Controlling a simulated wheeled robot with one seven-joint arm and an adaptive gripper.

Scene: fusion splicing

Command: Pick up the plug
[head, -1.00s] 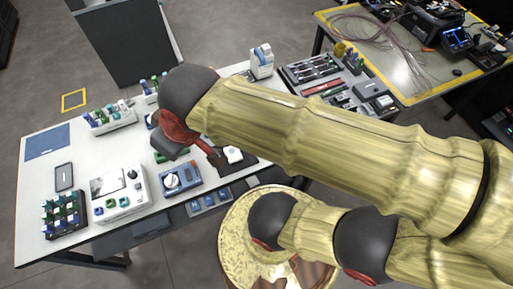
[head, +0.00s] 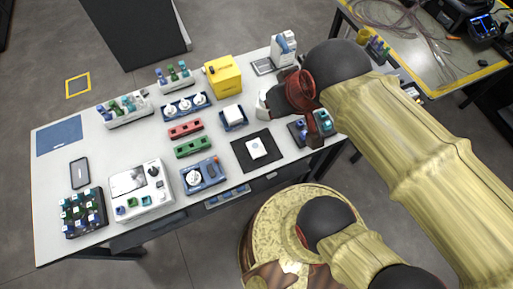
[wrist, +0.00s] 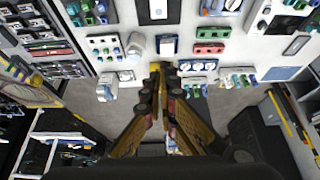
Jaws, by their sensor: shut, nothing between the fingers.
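My gripper (head: 316,128) is over the right part of the white table (head: 225,92) in the head view. In the wrist view its fingers (wrist: 160,70) are together and empty, above the table's far edge. Several small blue, green and white plug-like pieces stand in racks: a dark rack (head: 83,213) at front left, a white rack (head: 127,108) at back left and another (head: 175,75) at the back. More blue and green pieces show in the wrist view (wrist: 105,46). I cannot tell which piece is the plug. My gripper partly hides the table's right end.
A yellow box (head: 223,76), a red block (head: 186,129), a green block (head: 193,147) and a blue device (head: 203,174) stand on the table. A black mat (head: 240,157) carries a white item. A yellow-edged table (head: 462,92) with cables stands at right.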

